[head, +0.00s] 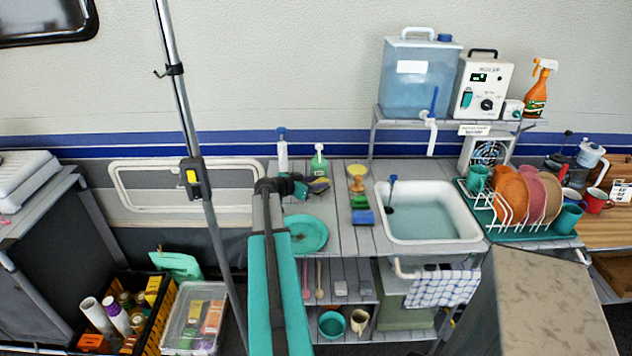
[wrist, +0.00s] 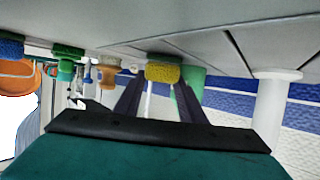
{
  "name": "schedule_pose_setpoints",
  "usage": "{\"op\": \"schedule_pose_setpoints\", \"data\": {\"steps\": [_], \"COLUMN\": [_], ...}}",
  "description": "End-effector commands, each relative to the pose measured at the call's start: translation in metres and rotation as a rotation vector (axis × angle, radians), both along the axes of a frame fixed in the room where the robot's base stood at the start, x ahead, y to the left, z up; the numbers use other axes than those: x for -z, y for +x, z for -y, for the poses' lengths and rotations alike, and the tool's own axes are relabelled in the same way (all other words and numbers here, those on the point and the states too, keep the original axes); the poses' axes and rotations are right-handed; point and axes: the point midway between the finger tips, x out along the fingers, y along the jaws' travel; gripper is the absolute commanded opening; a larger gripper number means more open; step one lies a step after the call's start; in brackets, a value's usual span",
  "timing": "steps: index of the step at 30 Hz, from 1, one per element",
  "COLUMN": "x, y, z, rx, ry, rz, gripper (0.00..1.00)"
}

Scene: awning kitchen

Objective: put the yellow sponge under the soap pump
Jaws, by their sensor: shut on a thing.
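The yellow sponge (wrist: 163,72) sits between the two dark fingers of my gripper (wrist: 158,88) in the wrist view. In the head view my gripper (head: 308,187) is shut on it at the back left of the counter, and only a small part of the sponge (head: 319,181) shows. The soap pump (head: 318,164) is a green bottle with a white top, standing just behind my gripper. In the wrist view the green bottle (wrist: 194,80) is partly hidden behind the sponge and a finger. I cannot tell whether the sponge touches the bottle or the counter.
A white bottle with a blue top (head: 282,153) stands left of the soap pump. A teal plate (head: 308,235) lies in front. Bare counter (head: 338,205) shows between.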

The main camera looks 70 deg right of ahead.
Motion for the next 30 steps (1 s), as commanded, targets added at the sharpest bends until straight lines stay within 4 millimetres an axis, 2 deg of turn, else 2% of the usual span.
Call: {"op": "schedule_pose_setpoints", "data": {"steps": [14,15,18,30], "x": [0.0040,0.0038,0.0030,0.0020], "y": [-0.0004,-0.0003,-0.0004,-0.0004], "z": [0.0001,0.0000,0.0001,0.0001], "rx": [0.000,0.000,0.000,0.000], "ry": [-0.001,-0.001,-0.001,0.000], "rz": [0.000,0.000,0.000,0.000], "gripper": [0.16,0.38,0.55,0.55]}}
